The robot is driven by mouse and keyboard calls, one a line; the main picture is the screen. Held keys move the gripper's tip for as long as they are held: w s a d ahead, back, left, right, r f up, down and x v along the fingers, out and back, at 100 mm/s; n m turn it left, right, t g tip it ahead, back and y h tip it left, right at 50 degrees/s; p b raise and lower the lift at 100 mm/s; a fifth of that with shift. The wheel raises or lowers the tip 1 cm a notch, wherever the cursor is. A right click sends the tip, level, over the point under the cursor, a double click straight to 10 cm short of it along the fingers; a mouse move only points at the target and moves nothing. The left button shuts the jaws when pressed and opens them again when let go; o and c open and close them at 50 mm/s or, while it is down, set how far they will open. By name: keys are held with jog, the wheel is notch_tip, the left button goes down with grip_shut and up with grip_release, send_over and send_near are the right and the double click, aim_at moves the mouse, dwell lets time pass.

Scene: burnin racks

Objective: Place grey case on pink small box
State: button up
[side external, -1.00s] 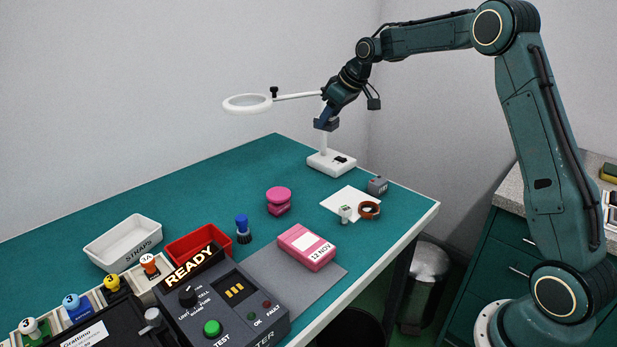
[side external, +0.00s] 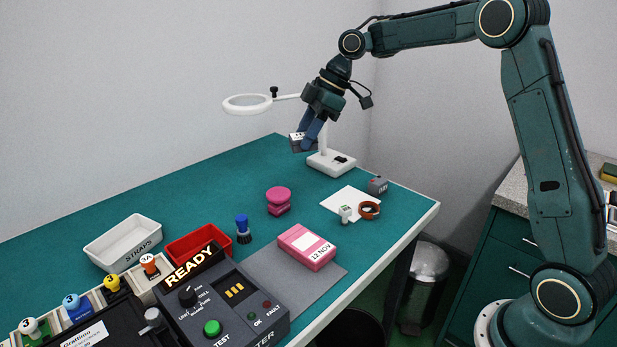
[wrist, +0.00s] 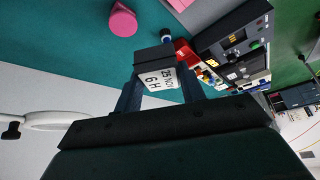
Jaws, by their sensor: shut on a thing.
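My gripper (side external: 308,137) is shut on a grey case (side external: 297,144) and holds it in the air above the back of the table, beside the magnifier lamp. In the wrist view, the grey case (wrist: 158,76) sits between my fingers, its white label reading "25 NOV" and "6 H". A pink box (side external: 306,247) with a white label marked "12 NOV" lies on the grey mat (side external: 285,281), well below and in front of the gripper. Its top looks clear. A pink round-topped object (side external: 279,200) stands behind it.
The white magnifier lamp (side external: 331,163) stands close to my gripper. A small grey block (side external: 377,185), a white sheet (side external: 341,203) and a brown ring (side external: 369,210) are at right. A red tray (side external: 199,243), a blue brush (side external: 243,229) and the tester (side external: 228,305) stand nearer the camera.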

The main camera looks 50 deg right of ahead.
jog(key=s+a+r+n+g+y, duration=0.1)
jog(key=s+a+n+g, duration=0.1)
jog(key=s+a+n, duration=0.4)
jog(key=shift+s+a+r+g, duration=0.25)
jog(key=shift+s+r+g, duration=0.1)
jog(key=shift+s+g, duration=0.1)
jog(key=shift+f, duration=0.1)
send_over(302, 245)
jog(key=d, duration=0.2)
notch_tip(302, 245, down, 16)
jog(key=shift+d+r, duration=0.1)
jog(key=shift+r, duration=0.1)
jog(key=shift+f, duration=2.15)
jog(key=shift+f, duration=0.15)
jog(key=o, duration=1)
